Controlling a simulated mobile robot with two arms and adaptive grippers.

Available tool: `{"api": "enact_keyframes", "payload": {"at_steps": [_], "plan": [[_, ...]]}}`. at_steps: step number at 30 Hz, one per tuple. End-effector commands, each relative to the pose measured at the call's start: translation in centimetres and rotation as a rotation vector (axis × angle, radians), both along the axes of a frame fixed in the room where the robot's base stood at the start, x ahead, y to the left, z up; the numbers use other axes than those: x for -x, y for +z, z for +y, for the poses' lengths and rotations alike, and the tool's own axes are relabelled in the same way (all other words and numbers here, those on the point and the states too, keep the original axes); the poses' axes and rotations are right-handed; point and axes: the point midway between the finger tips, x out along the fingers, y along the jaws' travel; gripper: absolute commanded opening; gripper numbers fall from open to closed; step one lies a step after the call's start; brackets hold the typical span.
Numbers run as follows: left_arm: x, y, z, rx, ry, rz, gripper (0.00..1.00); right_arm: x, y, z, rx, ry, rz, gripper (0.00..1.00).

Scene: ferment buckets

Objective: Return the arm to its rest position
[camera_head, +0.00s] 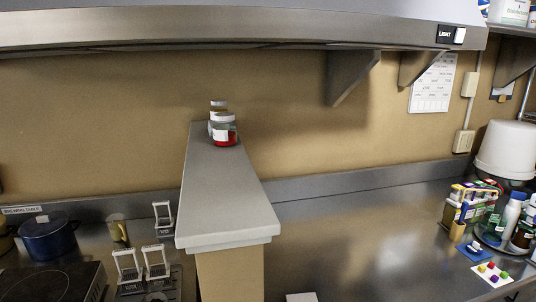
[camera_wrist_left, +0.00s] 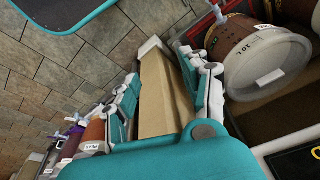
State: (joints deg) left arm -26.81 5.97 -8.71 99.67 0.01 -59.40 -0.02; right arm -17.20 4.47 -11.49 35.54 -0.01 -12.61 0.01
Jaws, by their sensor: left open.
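My left gripper (camera_wrist_left: 160,70) shows only in the left wrist view. Its teal and white jointed fingers are spread apart. A tan panel (camera_wrist_left: 163,98) with a pale end appears between the fingers; I cannot tell how far beyond them it is, and no grip on it shows. Neither gripper nor arm shows in the head view. My right gripper is in neither view.
In the left wrist view, a brown bucket (camera_wrist_left: 243,45) with a pale lid is at the upper right, and bottles (camera_wrist_left: 94,138) are at the lower left. The head view shows a grey-topped partition (camera_head: 222,195) with jars, a blue pot (camera_head: 48,238) and clear counter (camera_head: 360,240).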

Motion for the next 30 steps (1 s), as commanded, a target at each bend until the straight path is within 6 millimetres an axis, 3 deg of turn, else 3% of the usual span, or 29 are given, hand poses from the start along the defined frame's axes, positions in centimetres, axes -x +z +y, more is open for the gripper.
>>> {"api": "enact_keyframes", "payload": {"at_steps": [1,6,9,12,18,30], "plan": [[1.2,-3.3,0.2,-0.003,-0.002,0.025,0.46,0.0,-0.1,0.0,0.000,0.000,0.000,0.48],[6.2,-12.3,0.9,-0.009,-0.012,0.069,0.46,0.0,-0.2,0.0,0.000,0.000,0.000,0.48],[9.9,-16.2,1.5,-0.012,-0.017,0.093,0.46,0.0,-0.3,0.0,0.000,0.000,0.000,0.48],[13.4,-18.9,2.2,-0.015,-0.022,0.111,0.46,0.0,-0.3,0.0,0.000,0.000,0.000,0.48],[17.8,-21.2,3.1,-0.019,-0.028,0.130,0.46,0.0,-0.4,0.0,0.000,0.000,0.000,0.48],[18.4,-21.4,3.2,-0.019,-0.029,0.131,0.46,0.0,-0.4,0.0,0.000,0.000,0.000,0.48]]}}
